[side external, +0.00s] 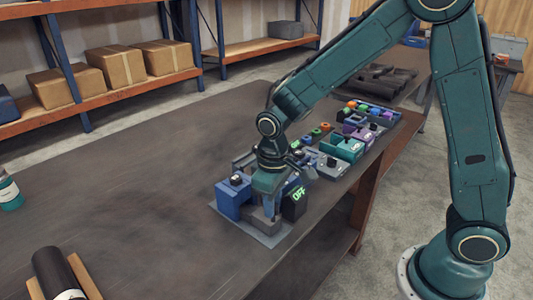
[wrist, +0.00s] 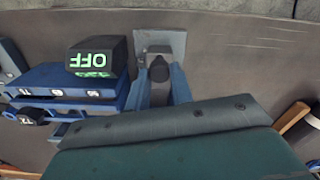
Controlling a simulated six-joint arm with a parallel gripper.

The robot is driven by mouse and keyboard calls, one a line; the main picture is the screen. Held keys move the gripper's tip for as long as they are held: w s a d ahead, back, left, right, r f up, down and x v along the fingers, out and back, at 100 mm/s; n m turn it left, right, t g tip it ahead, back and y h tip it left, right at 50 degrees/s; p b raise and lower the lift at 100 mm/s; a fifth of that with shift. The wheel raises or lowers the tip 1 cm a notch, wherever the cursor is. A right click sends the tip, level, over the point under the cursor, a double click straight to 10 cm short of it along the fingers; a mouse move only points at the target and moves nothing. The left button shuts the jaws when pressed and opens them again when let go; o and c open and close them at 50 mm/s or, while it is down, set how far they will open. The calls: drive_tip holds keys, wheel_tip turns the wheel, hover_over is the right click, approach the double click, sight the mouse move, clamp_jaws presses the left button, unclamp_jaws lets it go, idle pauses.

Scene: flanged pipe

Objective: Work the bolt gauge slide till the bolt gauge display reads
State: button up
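In the side view, a black display box (side external: 295,202) shows green "OFF" letters beside a blue block with a dark knob (side external: 234,187) on a grey base plate (side external: 267,238). My gripper (side external: 269,210) points down between them, low over the plate. In the wrist view the display (wrist: 97,56) shows its letters upside down, beside a blue body with white marks (wrist: 65,86).
Several coloured boxes and small parts (side external: 345,148) stand along the bench behind my gripper. A dark cylinder (side external: 55,272) lies at the near left and a teal-and-white container (side external: 9,190) stands at the left edge. The middle of the bench (side external: 130,170) is clear.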

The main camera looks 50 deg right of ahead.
clamp_jaws()
drive_tip(key=shift+w, duration=1.1)
drive_tip(key=o, duration=0.8)
unclamp_jaws()
drive_tip(key=shift+r, duration=0.15)
wheel_tip(320, 180, up, 14)
drive_tip(key=shift+f, duration=0.2)
